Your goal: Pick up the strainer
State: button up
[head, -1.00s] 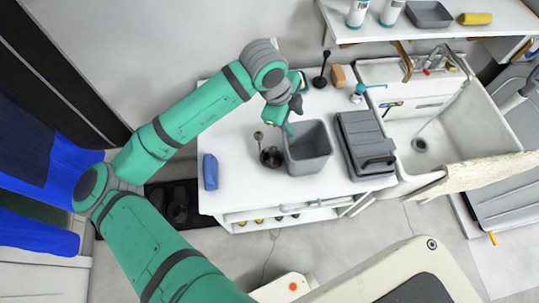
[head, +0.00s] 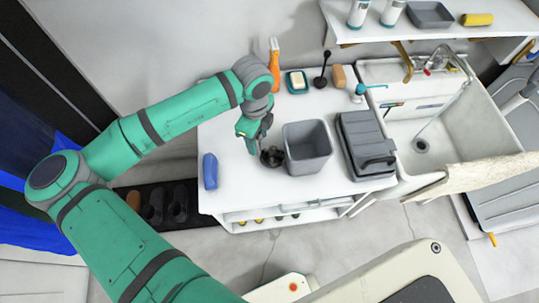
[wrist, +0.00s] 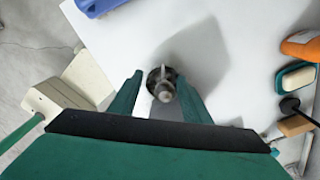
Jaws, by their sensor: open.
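The strainer (head: 271,157) appears to be the small dark round piece with an upright knobbed stem on the white cabinet top, left of the grey bin. In the wrist view the strainer (wrist: 164,84) shows end-on, with its pale knob toward the camera. My gripper (head: 257,143) is open just above it, and hides its stem in the head view. In the wrist view my gripper (wrist: 158,92) has one finger on each side of the knob, with gaps. I cannot tell how far the fingertips are above the base.
The grey bin (head: 308,150) stands close right of the strainer, with a grey case (head: 366,140) beyond. A blue object (head: 210,170) lies left. An orange bottle (head: 274,60), soap dish (head: 297,82) and black plunger (head: 322,76) line the back. The cabinet top (head: 235,185) is clear in front.

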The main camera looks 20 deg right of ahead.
send_over(260, 154)
notch_tip(260, 154, down, 5)
jog(key=shift+w+d+r, duration=0.1)
jog(key=shift+w, duration=0.05)
jog(key=shift+c, duration=0.4)
grip_shut()
